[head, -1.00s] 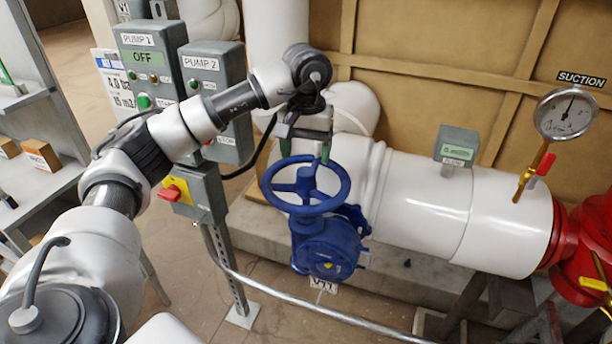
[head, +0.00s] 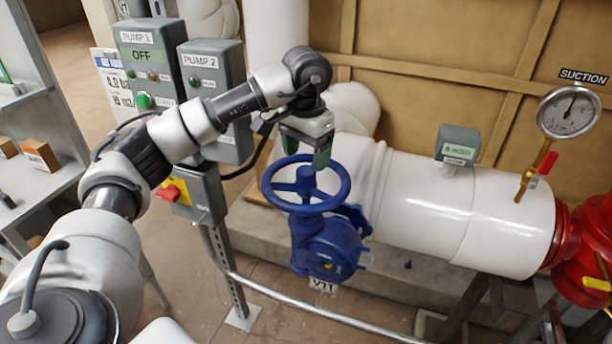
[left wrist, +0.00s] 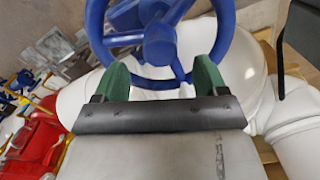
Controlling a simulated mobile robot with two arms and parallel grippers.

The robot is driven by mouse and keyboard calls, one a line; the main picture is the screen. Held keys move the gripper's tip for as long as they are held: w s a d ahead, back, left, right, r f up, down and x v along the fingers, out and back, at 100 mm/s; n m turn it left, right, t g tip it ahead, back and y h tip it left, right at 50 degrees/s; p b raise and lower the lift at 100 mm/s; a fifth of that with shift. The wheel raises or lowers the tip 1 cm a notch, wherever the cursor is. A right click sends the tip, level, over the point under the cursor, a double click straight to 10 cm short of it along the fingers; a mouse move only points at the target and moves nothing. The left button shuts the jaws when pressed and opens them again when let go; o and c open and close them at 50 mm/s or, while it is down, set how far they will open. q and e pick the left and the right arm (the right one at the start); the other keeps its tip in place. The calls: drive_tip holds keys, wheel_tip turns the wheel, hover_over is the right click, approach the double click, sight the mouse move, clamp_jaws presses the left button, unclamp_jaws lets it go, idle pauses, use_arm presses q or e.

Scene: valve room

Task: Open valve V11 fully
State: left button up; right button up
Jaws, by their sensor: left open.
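The blue handwheel (head: 305,208) of the valve stands on a blue gearbox (head: 328,250), with a small tag reading V11 (head: 323,286) below it. My left gripper (head: 306,160) is at the far rim of the wheel, pointing down, its green fingers apart. In the left wrist view the open fingers (left wrist: 160,80) lie at either side of a stretch of the blue wheel rim (left wrist: 155,82). I cannot tell whether they touch it. My right gripper is not in view.
A white insulated pipe (head: 430,205) runs behind the valve to a red flange (head: 565,240). A suction gauge (head: 568,112) stands at the right. A metal rail (head: 300,300) crosses in front.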

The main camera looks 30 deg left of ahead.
sight(305, 171)
use_arm(q)
drive_tip(key=shift+f+b, duration=1.8)
drive_tip(key=shift+f, duration=1)
drive_tip(key=shift+s, duration=0.1)
drive_tip(key=shift+d+f, duration=0.1)
drive_tip(key=shift+d, duration=0.1)
drive_tip(key=c, duration=0.8)
drive_tip(key=shift+a+f, duration=0.1)
drive_tip(key=shift+a, duration=0.15)
drive_tip(key=shift+c, duration=1.1)
